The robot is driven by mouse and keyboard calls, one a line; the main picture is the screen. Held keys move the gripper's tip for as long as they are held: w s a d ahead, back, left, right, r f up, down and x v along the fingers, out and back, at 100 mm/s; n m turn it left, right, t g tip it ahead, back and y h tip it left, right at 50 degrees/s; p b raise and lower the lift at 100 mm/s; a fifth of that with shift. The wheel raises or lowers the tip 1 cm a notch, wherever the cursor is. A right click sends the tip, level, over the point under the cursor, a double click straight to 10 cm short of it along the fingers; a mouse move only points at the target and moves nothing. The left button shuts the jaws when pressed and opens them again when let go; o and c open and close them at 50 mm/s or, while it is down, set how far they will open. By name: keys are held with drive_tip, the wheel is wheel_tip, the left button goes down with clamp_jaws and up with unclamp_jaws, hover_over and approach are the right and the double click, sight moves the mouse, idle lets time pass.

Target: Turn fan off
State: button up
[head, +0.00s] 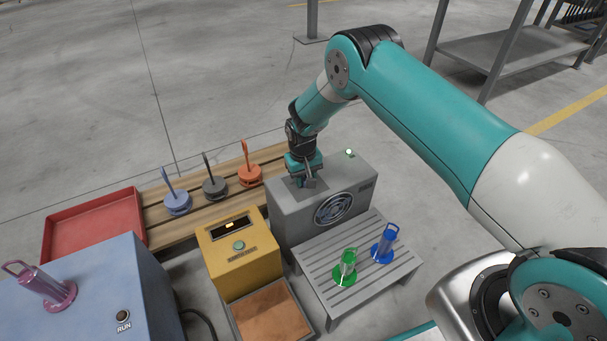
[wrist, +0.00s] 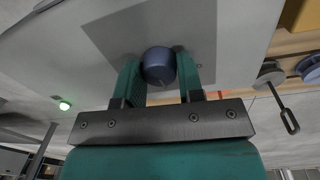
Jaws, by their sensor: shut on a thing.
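The grey fan box (head: 290,218) stands in the middle of the head view, with a round fan grille (head: 333,208) on its front. A small lamp (head: 349,153) on its top glows pale green; the lamp also shows in the wrist view (wrist: 64,105). My gripper (head: 303,183) is over the left part of the box's top. In the wrist view my gripper (wrist: 160,78) has its two teal fingers closed on either side of a dark blue-grey round knob (wrist: 158,64). The knob sits on a darker square plate (wrist: 110,35). In the head view my gripper hides the knob.
A yellow box (head: 233,255) with a green button stands left of the fan box. A slatted grey stand (head: 345,290) with green and blue handled pieces is in front. Behind are a wooden pallet (head: 205,215) with several handled discs and a red tray (head: 95,222).

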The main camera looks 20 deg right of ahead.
sight(304, 181)
drive_tip(key=n+p, duration=0.1)
drive_tip(key=n, duration=0.4)
drive_tip(key=shift+r+n, duration=0.1)
drive_tip(key=shift+n, duration=0.2)
drive_tip(key=n+p, duration=0.1)
drive_tip(key=n, duration=0.4)
drive_tip(key=shift+s+n+t, duration=0.1)
drive_tip(key=shift+n+t, duration=0.2)
drive_tip(key=shift+a, duration=0.1)
drive_tip(key=o, duration=0.9)
drive_tip(key=shift+s+a+r+p, duration=0.15)
drive_tip(key=shift+r+p, duration=0.8)
drive_tip(key=shift+r, duration=1.9)
drive_tip(key=shift+s+d+r+p, duration=0.1)
drive_tip(key=shift+r+p, duration=0.8)
drive_tip(key=shift+r, duration=2)
drive_tip(key=shift+s+a+r+p, duration=0.15)
drive_tip(key=shift+r+p, duration=0.8)
drive_tip(key=shift+r, duration=1.9)
